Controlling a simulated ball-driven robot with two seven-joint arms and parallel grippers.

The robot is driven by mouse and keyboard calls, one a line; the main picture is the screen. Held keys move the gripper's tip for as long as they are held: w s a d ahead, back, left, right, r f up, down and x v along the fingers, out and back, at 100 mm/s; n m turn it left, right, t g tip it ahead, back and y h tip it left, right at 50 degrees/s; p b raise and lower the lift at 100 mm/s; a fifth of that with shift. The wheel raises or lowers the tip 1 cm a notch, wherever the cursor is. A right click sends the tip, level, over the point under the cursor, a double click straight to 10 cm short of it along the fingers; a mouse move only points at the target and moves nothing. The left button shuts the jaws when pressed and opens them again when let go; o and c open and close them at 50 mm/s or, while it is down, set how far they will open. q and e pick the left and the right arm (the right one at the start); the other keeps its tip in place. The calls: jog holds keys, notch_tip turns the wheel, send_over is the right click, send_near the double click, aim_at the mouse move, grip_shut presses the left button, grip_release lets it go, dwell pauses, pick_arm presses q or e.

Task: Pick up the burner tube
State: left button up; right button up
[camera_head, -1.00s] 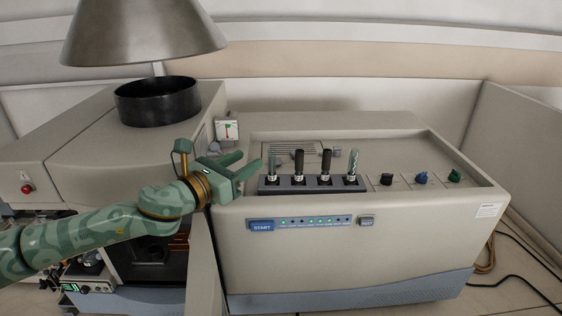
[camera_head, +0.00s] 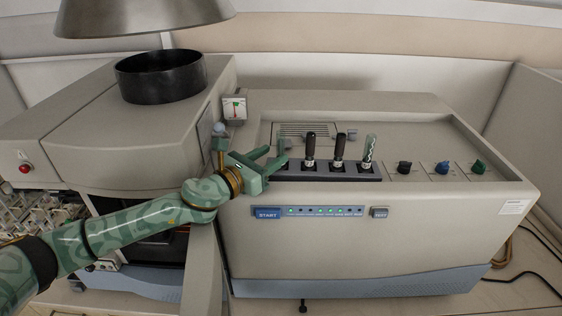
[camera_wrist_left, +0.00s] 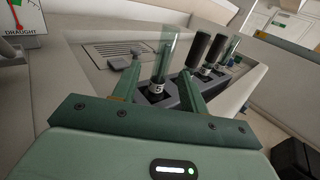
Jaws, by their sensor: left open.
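A rack (camera_head: 330,176) on the instrument's top holds several upright tubes. At its left end stands a clear glass tube (camera_head: 283,143) with a dark base, partly hidden by my gripper. It also shows in the left wrist view (camera_wrist_left: 168,52), with a label low down. Two black tubes (camera_head: 310,146) and a patterned glass tube (camera_head: 369,149) stand to its right. I cannot tell by looks alone which one is the burner tube. My left gripper (camera_head: 277,154) is open, its fingers on either side of the left glass tube; the wrist view shows gaps beside it.
Three knobs, black (camera_head: 404,168), blue (camera_head: 442,168) and green (camera_head: 478,167), sit right of the rack. A draught gauge (camera_head: 234,108) stands behind my left gripper. A black ring (camera_head: 160,76) is at the back left. The panel behind the knobs is clear.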

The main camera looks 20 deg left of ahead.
aim_at(278, 151)
pick_arm(q)
jog(key=x, duration=0.3)
jog(key=shift+w+d+r+p, duration=0.15)
jog(key=shift+w+d+p, duration=0.1)
jog(key=shift+w+p, duration=0.1)
jog(key=shift+w, duration=0.2)
jog(key=shift+s, duration=0.1)
grip_shut()
pick_arm(e)
jog(key=shift+s+r, duration=0.45)
